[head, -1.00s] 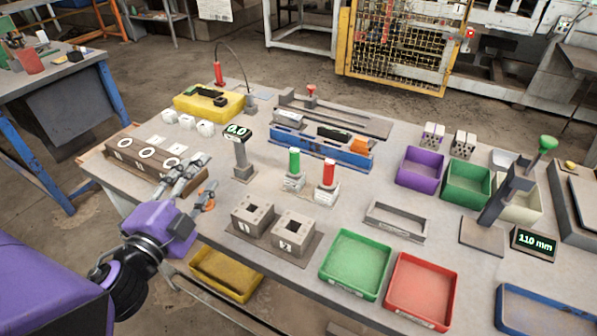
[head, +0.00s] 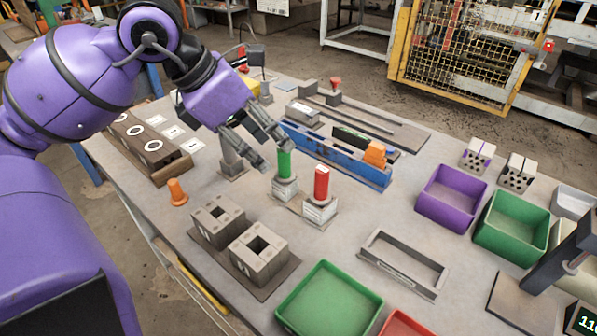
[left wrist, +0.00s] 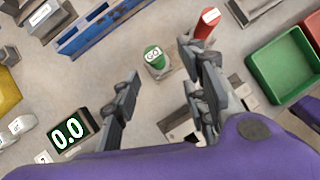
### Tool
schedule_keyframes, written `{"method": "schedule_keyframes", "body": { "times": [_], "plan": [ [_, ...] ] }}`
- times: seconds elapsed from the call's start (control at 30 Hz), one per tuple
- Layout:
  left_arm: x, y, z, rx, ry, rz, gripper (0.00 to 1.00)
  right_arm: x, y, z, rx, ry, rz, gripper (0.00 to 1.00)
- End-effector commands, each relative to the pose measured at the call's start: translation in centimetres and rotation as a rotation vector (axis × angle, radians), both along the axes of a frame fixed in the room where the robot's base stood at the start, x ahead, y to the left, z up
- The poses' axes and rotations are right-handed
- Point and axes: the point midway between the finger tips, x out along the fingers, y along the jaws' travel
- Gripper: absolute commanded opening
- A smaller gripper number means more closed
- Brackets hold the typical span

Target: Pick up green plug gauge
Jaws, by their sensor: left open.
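The green plug gauge (head: 284,164) stands upright in a small light block (head: 285,188) near the table's middle. In the left wrist view its labelled top (left wrist: 153,53) shows beyond and between the fingertips. My left gripper (head: 270,152) is open, its fingers reaching in from the upper left, close to the green gauge. In the left wrist view the open fingers (left wrist: 160,68) have nothing between them at their near part. Whether a finger touches the gauge I cannot tell. The red plug gauge (head: 321,184) stands in its own block just right of the green one. My right gripper is not in view.
A blue fixture (head: 345,165) lies behind the gauges. Two hollow bricks (head: 258,250) stand in front. An orange peg (head: 176,191) is at the left. A grey frame (head: 400,262) and purple (head: 450,195) and green (head: 512,225) bins lie right. The digital display (left wrist: 69,133) is near the gripper.

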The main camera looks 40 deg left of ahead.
Motion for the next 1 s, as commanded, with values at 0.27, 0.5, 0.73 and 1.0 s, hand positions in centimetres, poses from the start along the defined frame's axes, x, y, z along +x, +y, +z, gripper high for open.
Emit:
{"method": "schedule_keyframes", "body": {
  "times": [0.27, 0.5, 0.73, 1.0],
  "plan": [
    [1.2, 0.0, -2.3, 0.031, 0.007, 0.008, 0.40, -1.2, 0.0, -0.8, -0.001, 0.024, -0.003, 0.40],
    [3.1, -0.9, -4.7, 0.029, 0.006, 0.006, 0.40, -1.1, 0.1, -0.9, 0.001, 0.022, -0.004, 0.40],
    [3.9, -1.4, -6.5, 0.028, 0.005, 0.006, 0.40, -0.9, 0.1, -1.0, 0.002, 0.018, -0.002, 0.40],
    [3.9, -1.4, -6.5, 0.027, 0.006, 0.007, 0.31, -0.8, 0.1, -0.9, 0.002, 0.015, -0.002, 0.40]
  ]
}}
